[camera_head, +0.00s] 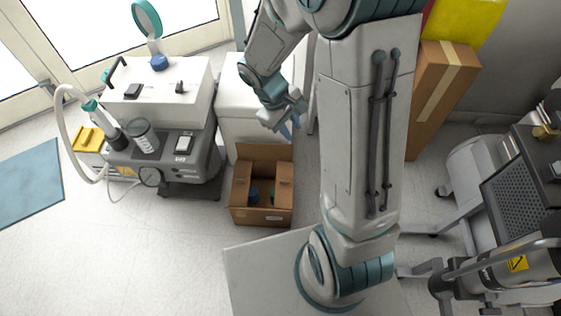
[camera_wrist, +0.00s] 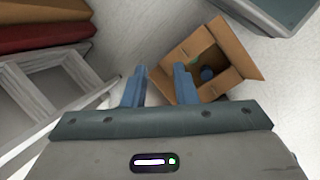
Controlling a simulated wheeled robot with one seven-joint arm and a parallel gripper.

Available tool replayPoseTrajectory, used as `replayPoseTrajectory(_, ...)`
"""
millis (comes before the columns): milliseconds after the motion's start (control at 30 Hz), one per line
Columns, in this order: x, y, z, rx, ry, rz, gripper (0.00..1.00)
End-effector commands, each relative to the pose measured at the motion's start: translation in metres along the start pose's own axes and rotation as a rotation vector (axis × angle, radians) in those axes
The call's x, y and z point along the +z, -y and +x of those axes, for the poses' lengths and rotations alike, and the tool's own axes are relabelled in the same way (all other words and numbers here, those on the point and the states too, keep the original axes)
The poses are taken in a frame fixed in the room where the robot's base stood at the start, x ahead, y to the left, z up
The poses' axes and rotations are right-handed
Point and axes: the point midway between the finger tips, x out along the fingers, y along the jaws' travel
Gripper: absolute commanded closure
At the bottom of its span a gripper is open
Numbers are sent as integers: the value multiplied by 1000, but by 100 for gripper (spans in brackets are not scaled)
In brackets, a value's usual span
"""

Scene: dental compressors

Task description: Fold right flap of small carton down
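The small brown carton (camera_head: 262,216) stands on the floor with its top open. Its right flap (camera_head: 285,171) appears raised in the head view. The back flap (camera_head: 262,152) also stands up. A dark blue item and a green item show inside. The carton also shows in the wrist view (camera_wrist: 184,55), beyond the fingers and to the right. My gripper (camera_head: 287,130) is above and behind the carton's right side in the head view. In the wrist view my gripper (camera_wrist: 160,76) has its two blue fingers apart with nothing between them. Contact with a flap cannot be told.
A white cabinet (camera_head: 235,100) stands behind the carton. A grey cart with a white machine (camera_head: 150,108) is to the left. A tall brown box (camera_head: 440,90) stands at the right.

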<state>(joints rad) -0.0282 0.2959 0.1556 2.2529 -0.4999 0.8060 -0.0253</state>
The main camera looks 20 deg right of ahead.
Motion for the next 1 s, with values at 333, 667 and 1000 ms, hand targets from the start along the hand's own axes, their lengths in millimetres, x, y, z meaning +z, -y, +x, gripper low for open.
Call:
replayPoseTrajectory(333,-73,24,88,22,69,-402,75)
replayPoseTrajectory(667,-108,63,152,-2,64,-640,75)
replayPoseTrajectory(1000,-110,70,191,-8,63,-668,75)
